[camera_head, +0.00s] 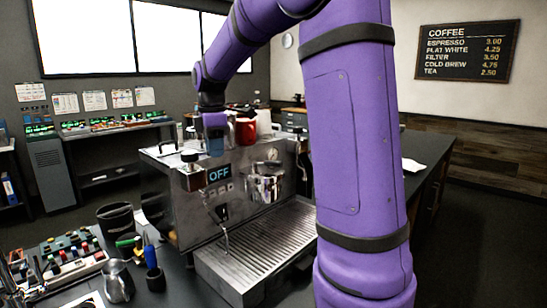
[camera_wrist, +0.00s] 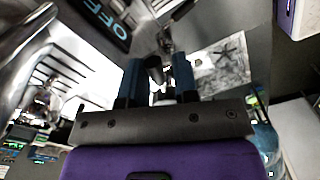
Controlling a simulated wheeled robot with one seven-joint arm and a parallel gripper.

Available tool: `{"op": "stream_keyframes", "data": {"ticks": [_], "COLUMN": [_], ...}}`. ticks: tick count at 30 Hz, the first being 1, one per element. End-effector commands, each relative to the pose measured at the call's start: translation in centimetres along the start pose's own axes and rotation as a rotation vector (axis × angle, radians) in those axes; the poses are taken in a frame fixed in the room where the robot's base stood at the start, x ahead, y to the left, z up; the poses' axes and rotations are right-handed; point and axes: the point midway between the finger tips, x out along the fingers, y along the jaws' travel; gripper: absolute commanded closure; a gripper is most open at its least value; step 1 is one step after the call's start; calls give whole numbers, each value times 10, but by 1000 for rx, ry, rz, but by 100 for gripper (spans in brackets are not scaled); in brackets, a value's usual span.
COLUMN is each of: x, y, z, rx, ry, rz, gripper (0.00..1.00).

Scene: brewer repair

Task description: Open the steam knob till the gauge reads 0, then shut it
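The steel espresso machine (camera_head: 190,215) stands on the counter, its display (camera_head: 220,174) reading OFF. A round gauge (camera_head: 272,154) is on its front; its needle is too small to read. A black knob (camera_head: 190,156), seemingly the steam knob, sits at the upper left of the front, above the steam wand (camera_head: 224,238). My gripper (camera_head: 213,146) points down beside this knob, left of the gauge. In the wrist view, its blue fingers (camera_wrist: 158,82) are apart, with a dark rounded part (camera_wrist: 155,70) between them, perhaps the knob. I cannot tell whether they touch it.
A red mug (camera_head: 246,131) stands on top of the machine. A drip tray (camera_head: 262,247) extends in front. Left on the counter are a steel pitcher (camera_head: 118,282), a dark tub (camera_head: 116,219), a screwdriver (camera_head: 150,256) and a panel of coloured buttons (camera_head: 72,255).

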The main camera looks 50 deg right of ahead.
Motion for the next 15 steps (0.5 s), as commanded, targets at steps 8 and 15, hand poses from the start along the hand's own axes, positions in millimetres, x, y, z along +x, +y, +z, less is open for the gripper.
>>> {"op": "stream_keyframes", "data": {"ticks": [8,15], "x": [0,0], "y": [-10,-18], "z": [-1,-2], "rx": [146,272], "ry": [0,0], "rz": [1,1], "gripper": [72,72]}}
